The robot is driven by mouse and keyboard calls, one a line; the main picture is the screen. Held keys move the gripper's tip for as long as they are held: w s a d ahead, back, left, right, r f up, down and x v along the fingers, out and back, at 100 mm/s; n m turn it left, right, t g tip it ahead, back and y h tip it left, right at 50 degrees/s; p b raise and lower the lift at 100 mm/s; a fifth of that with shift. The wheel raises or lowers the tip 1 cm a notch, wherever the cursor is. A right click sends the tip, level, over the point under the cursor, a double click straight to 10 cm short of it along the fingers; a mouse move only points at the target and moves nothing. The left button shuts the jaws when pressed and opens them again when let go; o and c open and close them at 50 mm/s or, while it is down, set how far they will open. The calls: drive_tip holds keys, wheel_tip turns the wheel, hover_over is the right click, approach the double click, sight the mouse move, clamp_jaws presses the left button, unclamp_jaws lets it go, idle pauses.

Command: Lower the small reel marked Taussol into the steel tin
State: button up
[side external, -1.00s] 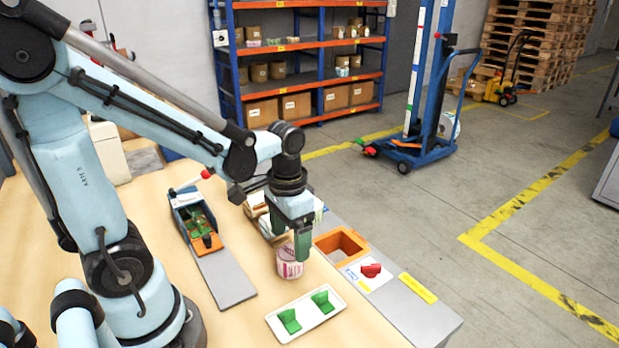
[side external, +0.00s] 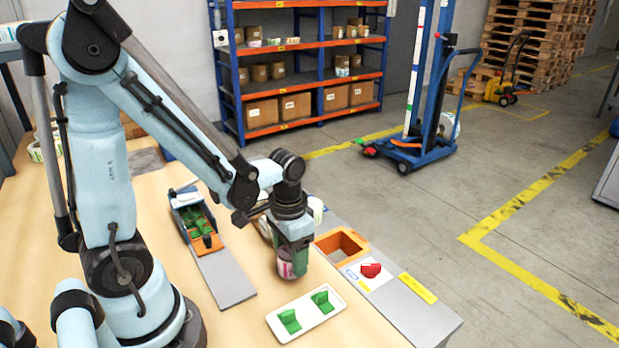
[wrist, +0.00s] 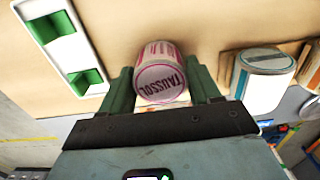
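The small reel (wrist: 161,80) is a short cylinder, white with pink print, and its face reads TAUSSOL. In the wrist view it sits between the two green fingers of my gripper (wrist: 163,92), which flank it closely on both sides. I cannot tell whether they press on it. In the side view my gripper (side external: 292,266) is low around the reel (side external: 284,269), which appears still at table height and is partly hidden by a finger. I cannot pick out the steel tin in either view.
A white tray (side external: 277,327) with two green blocks lies in front of my gripper. To the right are an orange-rimmed square opening (side external: 356,241) and a red knob (side external: 371,270). A grey ramp (side external: 227,276) lies left.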

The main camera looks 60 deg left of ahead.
drive_tip(key=shift+c, duration=1.4)
wheel_tip(320, 180, up, 8)
drive_tip(key=w+a+r+n, duration=0.2)
drive_tip(key=w+a, duration=0.1)
drive_tip(key=a, duration=0.4)
drive_tip(key=w+a+r+n, duration=0.1)
drive_tip(key=w+a+n, duration=0.2)
drive_tip(key=a, duration=0.5)
drive_tip(key=s+a+n, duration=0.3)
drive_tip(key=a+n, duration=0.1)
drive_tip(key=a, duration=1.3)
drive_tip(key=shift+w+f, duration=0.15)
drive_tip(key=shift+f, duration=2.7)
